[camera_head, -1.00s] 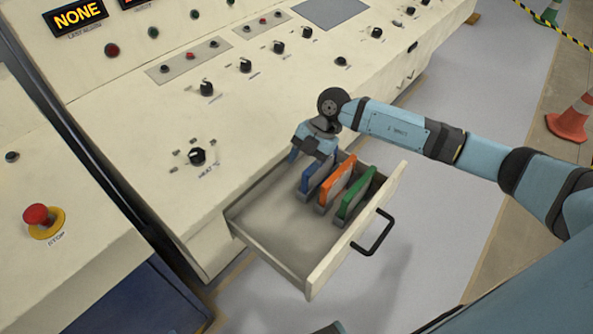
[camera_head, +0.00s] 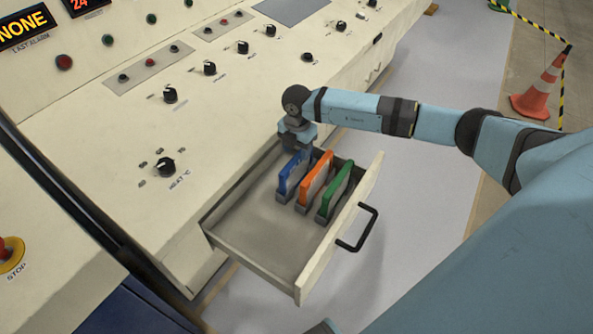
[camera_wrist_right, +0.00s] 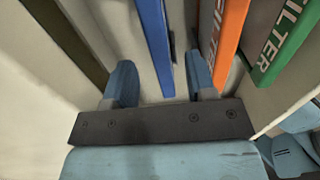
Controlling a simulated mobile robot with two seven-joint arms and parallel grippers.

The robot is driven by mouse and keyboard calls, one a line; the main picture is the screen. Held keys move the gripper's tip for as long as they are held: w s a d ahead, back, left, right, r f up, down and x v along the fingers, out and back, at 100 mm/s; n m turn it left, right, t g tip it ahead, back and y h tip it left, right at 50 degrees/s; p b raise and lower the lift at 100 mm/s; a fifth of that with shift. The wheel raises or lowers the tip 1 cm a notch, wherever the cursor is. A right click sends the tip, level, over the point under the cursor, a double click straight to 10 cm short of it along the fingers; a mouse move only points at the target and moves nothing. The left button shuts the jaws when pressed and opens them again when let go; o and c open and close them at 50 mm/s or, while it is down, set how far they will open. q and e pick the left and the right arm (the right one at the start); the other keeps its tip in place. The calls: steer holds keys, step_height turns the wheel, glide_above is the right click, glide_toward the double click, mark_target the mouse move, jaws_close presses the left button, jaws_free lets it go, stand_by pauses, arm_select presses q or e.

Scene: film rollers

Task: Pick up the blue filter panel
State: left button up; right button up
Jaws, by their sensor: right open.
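The blue filter panel (camera_head: 289,177) stands on edge in the open drawer, leftmost of three panels. It also shows in the right wrist view (camera_wrist_right: 155,40), running down between the two fingers. My right gripper (camera_head: 298,149) is at the panel's far end, at the console side of the drawer. In the wrist view its fingers (camera_wrist_right: 161,80) are apart, one on each side of the blue panel, with visible gaps. I cannot tell how deep the fingers reach beside it. My left gripper is not in view.
An orange panel (camera_head: 316,178) and a green panel (camera_head: 335,190) stand close to the right of the blue one. The drawer (camera_head: 250,238) is empty on its left side. Its front has a black handle (camera_head: 364,231). The console (camera_head: 110,165) with knobs rises behind.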

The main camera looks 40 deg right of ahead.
mark_target(297, 157)
step_height(297, 157, down, 5)
steer(key=shift+a+r, duration=0.1)
steer(key=shift+c, duration=0.5)
jaws_close()
